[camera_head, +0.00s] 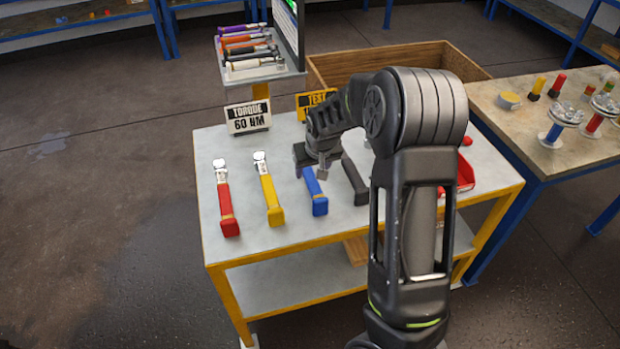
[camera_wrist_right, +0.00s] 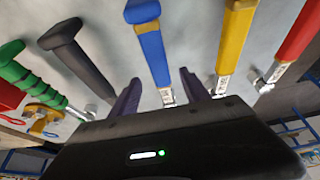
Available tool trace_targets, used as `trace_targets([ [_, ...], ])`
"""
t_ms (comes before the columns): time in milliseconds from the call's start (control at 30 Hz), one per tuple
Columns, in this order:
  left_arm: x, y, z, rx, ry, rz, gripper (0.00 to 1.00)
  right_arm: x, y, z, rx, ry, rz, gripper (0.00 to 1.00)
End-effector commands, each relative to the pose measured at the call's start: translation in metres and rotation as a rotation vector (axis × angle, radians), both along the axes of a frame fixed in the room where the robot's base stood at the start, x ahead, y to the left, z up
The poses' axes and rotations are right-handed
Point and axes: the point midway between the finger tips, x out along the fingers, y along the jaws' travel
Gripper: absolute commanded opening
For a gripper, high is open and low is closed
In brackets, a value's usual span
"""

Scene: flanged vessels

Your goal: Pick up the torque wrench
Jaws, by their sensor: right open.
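Several torque wrenches lie in a row on the light table top. In the head view a red-handled wrench (camera_head: 227,205) is at the left, then a yellow-handled one (camera_head: 271,200), then a blue-handled one (camera_head: 316,197), then a black-handled one (camera_head: 354,180). My right gripper (camera_head: 319,172) is over the upper part of the blue wrench and hides its head. In the right wrist view the open fingers (camera_wrist_right: 160,90) are on either side of the blue wrench (camera_wrist_right: 152,48), with no visible grip on it. A green-handled wrench (camera_wrist_right: 40,85) also shows there. My left gripper is out of view.
A "TORQUE 60 NM" sign (camera_head: 248,118) and a yellow "TEST" sign (camera_head: 314,101) stand at the table's back. A red bin (camera_head: 465,174) is at the right, partly behind my arm. A wooden crate (camera_head: 440,58) stands behind; a bench (camera_head: 510,112) with flanged parts is right.

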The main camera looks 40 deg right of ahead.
Motion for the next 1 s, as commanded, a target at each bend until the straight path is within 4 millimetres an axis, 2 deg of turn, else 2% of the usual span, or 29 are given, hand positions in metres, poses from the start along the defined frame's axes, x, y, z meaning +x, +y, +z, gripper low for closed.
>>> trace_targets([
  [200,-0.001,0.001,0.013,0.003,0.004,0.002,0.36,0.011,-0.005,-0.023,0.0,0.005,-0.002,0.55],
  [400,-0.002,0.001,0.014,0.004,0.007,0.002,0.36,0.019,-0.007,-0.043,0.001,0.002,0.0,0.55],
  [1000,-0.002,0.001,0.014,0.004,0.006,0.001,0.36,0.019,-0.007,-0.043,0.0,0.001,0.0,0.54],
])
